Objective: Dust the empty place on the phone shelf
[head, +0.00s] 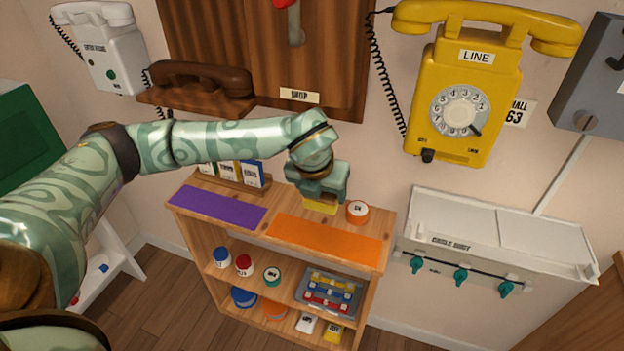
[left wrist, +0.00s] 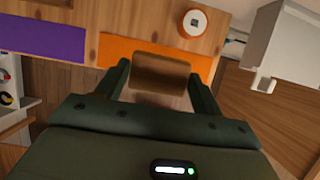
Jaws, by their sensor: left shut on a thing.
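My left gripper (head: 320,193) is shut on a small block with a brown wooden top (left wrist: 160,72), which shows between the fingers in the left wrist view. In the head view, its yellow lower part (head: 320,207) shows below the fingers. It is over the top of the wooden shelf (head: 340,224), behind the orange strip. I cannot tell whether it touches the wood. The orange strip (head: 325,240) and the purple strip (head: 217,206) lie on the shelf top, both bare. My right gripper is not in view.
An orange tin with a white lid (head: 357,210) stands just right of the gripper. Small boxes (head: 228,172) stand in a rack at the back left. Pots and a tray (head: 330,292) fill the lower boards.

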